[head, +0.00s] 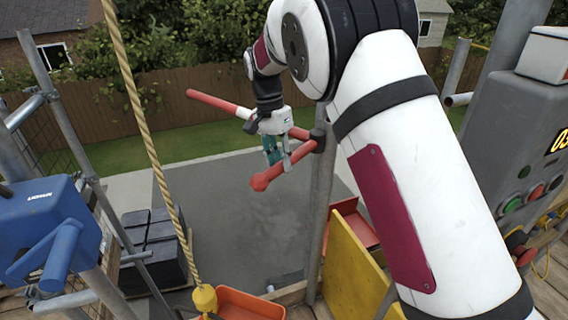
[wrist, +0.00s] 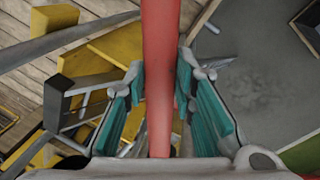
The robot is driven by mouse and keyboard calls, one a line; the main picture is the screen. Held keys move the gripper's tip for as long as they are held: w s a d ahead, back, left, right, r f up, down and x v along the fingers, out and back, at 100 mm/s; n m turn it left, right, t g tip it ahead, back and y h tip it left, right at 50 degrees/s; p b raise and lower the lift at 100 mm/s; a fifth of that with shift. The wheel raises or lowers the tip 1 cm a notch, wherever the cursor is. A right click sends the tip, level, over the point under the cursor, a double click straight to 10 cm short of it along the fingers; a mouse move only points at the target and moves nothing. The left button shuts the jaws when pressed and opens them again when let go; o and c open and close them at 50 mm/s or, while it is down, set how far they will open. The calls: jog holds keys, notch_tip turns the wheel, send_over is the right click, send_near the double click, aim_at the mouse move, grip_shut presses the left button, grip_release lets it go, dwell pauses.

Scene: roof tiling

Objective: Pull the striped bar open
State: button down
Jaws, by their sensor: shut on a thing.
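The striped bar (head: 216,102) is red with a pale section. It slants down to the right behind my gripper towards an upright grey pole. A second red length (head: 298,158) runs from the pole down to a rounded end at the lower left; I cannot tell how the two lengths join. My gripper (head: 278,160) hangs from above at the bars, its teal pads pointing down. In the wrist view a red bar (wrist: 160,75) runs lengthwise between the two teal-padded fingers (wrist: 165,110). My gripper is shut on it; the exact contact is hard to see.
A grey upright pole (head: 320,210) stands right of the gripper. A rope (head: 150,140) hangs at the left, near a blue machine (head: 52,225). A yellow panel (head: 352,265) and an orange tray (head: 248,304) are below. A grey control box (head: 520,140) stands right.

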dwell(0.3)
jog(key=c, duration=1.3)
grip_release()
jog(key=shift+c, duration=0.2)
notch_tip(320, 180, up, 12)
jog(key=w+a, duration=0.1)
jog(key=shift+w+a, duration=0.3)
jog(key=shift+a, duration=0.05)
jog(key=shift+f, duration=0.1)
